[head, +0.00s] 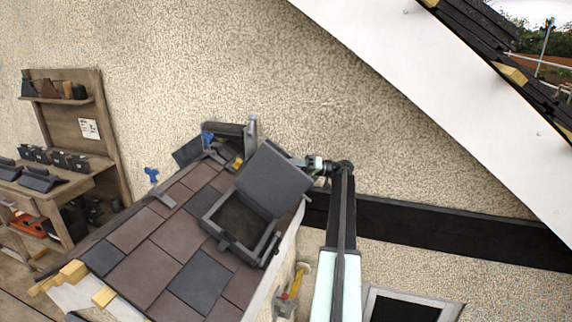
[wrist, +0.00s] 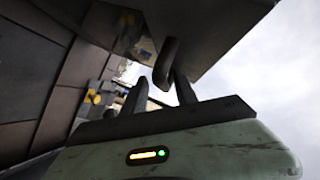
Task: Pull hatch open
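The hatch is on the small tiled roof in the head view. Its dark grey lid (head: 272,180) stands raised and tilted above the square frame (head: 238,246), and the dark opening shows. My gripper (head: 308,163) is beside the lid's upper right edge, small and partly hidden there. In the wrist view my gripper (wrist: 160,88) has its two dark fingers apart. A dark curved handle (wrist: 166,62) hangs from the lid's underside (wrist: 205,30) near the fingertips, close to the right finger. It does not look clamped; whether it touches that finger is unclear.
Brown and grey tiles (head: 133,230) cover the roof around the hatch. A rough plaster wall (head: 200,60) rises behind. A wooden shelf bench (head: 85,130) with tiles stands at left. A white sloping board (head: 450,110) crosses the upper right. A yellow-handled tool (head: 292,284) hangs below the roof edge.

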